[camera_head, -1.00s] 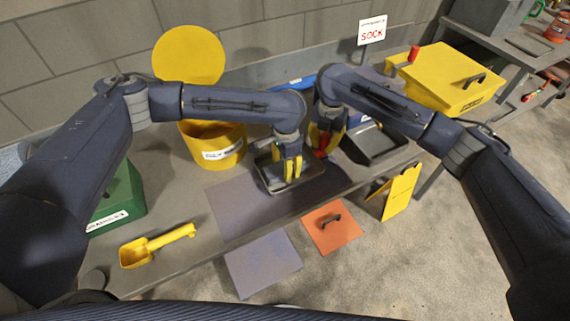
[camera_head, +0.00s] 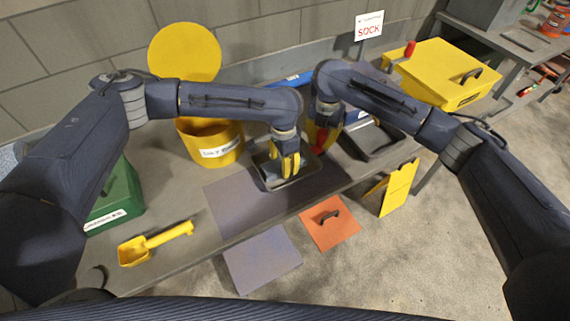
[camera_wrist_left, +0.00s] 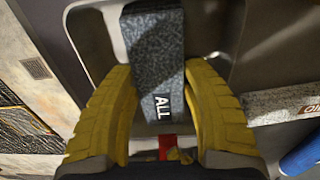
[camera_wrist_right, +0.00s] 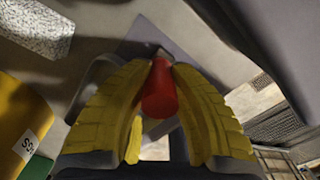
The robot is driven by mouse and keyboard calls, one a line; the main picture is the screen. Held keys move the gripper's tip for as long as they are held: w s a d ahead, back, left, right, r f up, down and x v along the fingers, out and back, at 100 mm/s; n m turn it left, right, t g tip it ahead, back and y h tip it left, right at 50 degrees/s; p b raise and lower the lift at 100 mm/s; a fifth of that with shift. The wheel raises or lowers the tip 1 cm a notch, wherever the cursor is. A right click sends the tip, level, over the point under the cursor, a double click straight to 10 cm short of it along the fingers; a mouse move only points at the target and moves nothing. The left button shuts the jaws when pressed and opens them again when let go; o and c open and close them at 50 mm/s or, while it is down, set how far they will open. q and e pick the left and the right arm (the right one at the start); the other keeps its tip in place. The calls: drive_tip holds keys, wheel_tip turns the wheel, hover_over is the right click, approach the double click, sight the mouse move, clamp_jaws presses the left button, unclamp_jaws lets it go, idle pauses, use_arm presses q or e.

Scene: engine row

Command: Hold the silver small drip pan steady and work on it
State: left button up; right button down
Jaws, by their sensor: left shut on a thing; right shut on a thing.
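The silver small drip pan (camera_head: 268,182) lies on the bench at the far edge of a grey mat, and its rim shows in the left wrist view (camera_wrist_left: 80,22). My left gripper (camera_head: 286,166) is over the pan, its yellow fingers pointing down. In the left wrist view it is shut on a speckled grey block (camera_wrist_left: 155,60) marked "ALL". My right gripper (camera_head: 322,138) is just right of the pan, shut on a red-handled tool (camera_wrist_right: 160,90), which also shows in the head view (camera_head: 319,146). The tool's working end is largely hidden.
A yellow bucket (camera_head: 203,150) stands left of the pan, and a dark tray (camera_head: 375,140) right of my right gripper. A green box (camera_head: 118,200) and yellow scoop (camera_head: 150,243) are at left. A yellow chest (camera_head: 440,80) is at right. The grey mat (camera_head: 232,210) is bare in front.

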use_arm(q)
drive_tip(key=shift+a, duration=0.1)
drive_tip(key=shift+r, duration=3.5)
drive_tip(key=shift+c, duration=0.2)
drive_tip(key=shift+f, duration=0.1)
drive_tip(key=shift+f, duration=2.75)
drive_tip(key=shift+f, duration=0.6)
drive_tip(key=shift+o, duration=0.2)
drive_tip(key=shift+w, duration=0.2)
drive_tip(key=shift+w+a, duration=0.3)
drive_tip(key=shift+w, duration=0.1)
drive_tip(key=shift+c, duration=0.2)
